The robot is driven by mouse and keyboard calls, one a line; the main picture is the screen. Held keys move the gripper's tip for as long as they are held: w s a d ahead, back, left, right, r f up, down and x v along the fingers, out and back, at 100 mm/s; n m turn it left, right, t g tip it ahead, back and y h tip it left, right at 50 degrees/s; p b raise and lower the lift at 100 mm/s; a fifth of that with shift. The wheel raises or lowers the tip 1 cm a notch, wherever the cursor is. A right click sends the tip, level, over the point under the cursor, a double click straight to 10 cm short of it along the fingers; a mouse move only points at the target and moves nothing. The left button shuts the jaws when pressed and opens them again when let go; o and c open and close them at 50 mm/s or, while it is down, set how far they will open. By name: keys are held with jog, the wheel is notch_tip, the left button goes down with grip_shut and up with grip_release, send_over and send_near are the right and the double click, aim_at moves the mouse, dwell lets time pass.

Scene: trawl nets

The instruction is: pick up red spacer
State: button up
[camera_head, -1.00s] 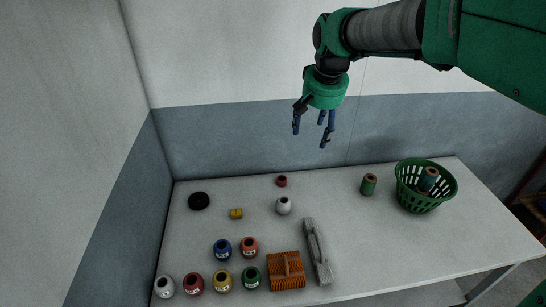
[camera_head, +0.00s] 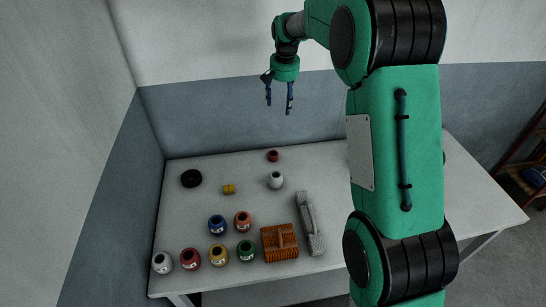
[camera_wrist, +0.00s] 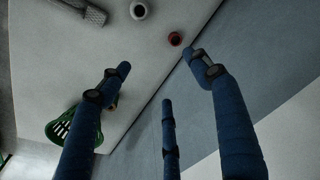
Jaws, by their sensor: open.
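The red spacer (camera_head: 272,156) is a small dark-red ring-like piece on the white table, near its back edge. It also shows in the wrist view (camera_wrist: 175,39), near the table edge at the top. My gripper (camera_head: 279,104) hangs above the back of the table, with its blue fingers pointing down, over the spacer in the picture and well apart from it. In the wrist view my fingers (camera_wrist: 165,92) are spread and nothing is between them.
A white spacer (camera_head: 275,180) stands in front of the red one. A yellow piece (camera_head: 229,189), black ring (camera_head: 191,178), orange brush-like block (camera_head: 279,243), grey bundle (camera_head: 310,224) and several coloured pots (camera_head: 217,226) share the table. A green basket (camera_wrist: 72,130) shows in the wrist view. The wall (camera_head: 230,110) rises behind.

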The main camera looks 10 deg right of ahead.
jog(key=w+f, duration=0.9)
jog(key=f, duration=0.4)
jog(key=m+g, duration=0.1)
jog(key=g, duration=0.1)
send_over(273, 153)
jog(key=s, duration=0.2)
notch_tip(273, 153, down, 13)
jog(key=shift+a+f+p, duration=0.15)
jog(key=shift+p, duration=0.3)
jog(key=shift+f, duration=0.1)
jog(key=shift+f+b, duration=0.3)
jog(key=shift+f, duration=3.9)
jog(key=shift+w+f, duration=0.1)
jog(key=shift+f, duration=2.5)
jog(key=c, duration=1.2)
